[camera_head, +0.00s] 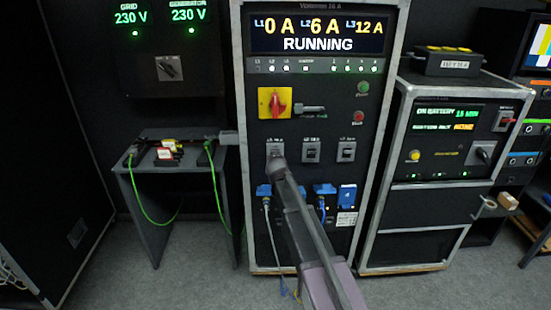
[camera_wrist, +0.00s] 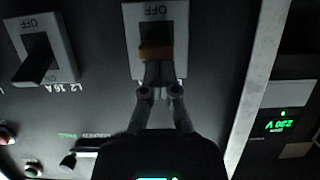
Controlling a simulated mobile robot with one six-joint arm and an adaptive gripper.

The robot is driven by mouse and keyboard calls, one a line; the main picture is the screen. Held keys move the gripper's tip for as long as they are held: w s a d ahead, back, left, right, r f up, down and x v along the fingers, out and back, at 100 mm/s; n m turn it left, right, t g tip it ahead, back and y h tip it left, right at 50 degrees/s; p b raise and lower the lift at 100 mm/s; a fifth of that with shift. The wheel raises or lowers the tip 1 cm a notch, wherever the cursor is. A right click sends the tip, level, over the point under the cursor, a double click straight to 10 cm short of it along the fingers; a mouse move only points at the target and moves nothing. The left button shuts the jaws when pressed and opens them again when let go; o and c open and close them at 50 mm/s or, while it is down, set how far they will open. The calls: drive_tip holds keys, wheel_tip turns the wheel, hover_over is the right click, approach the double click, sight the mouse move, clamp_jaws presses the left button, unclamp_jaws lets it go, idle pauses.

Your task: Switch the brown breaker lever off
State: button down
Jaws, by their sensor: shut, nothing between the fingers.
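The brown breaker lever (camera_wrist: 156,49) is on the left breaker of a row in the head view (camera_head: 274,149), on the middle cabinet. In the wrist view, which is upside down, its plate shows an OFF label at the top of the picture. The plate's other end is behind my fingers. My gripper (camera_wrist: 160,75) is shut and empty, with its fingertips at the lever's lower edge in that picture. They look very close to it or touching; I cannot tell which. In the head view my gripper (camera_head: 278,162) is in front of the breaker and covers its lower part.
The L2 breaker (camera_head: 311,150) and a third breaker (camera_head: 346,151) are to the right. A red rotary switch (camera_head: 276,103) is above. Blue plugs (camera_head: 325,189) with cables are below. A small table (camera_head: 145,160) with a green cable stands left. The display (camera_head: 317,31) reads RUNNING.

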drive_tip(key=shift+s+d+f+b, duration=0.1)
drive_tip(key=shift+d+f+b, duration=0.05)
drive_tip(key=shift+f+b, duration=0.65)
drive_tip(key=shift+p, duration=0.3)
drive_tip(key=shift+r+p, duration=0.65)
drive_tip(key=shift+r, duration=0.05)
drive_tip(key=shift+r, duration=0.1)
drive_tip(key=f+p+v, duration=0.1)
drive_tip(key=p+v, duration=0.1)
drive_tip(key=v, duration=0.9)
drive_tip(key=shift+s+f+p, duration=0.2)
drive_tip(key=shift+s+p, duration=0.1)
drive_tip(key=shift+s, duration=0.25)
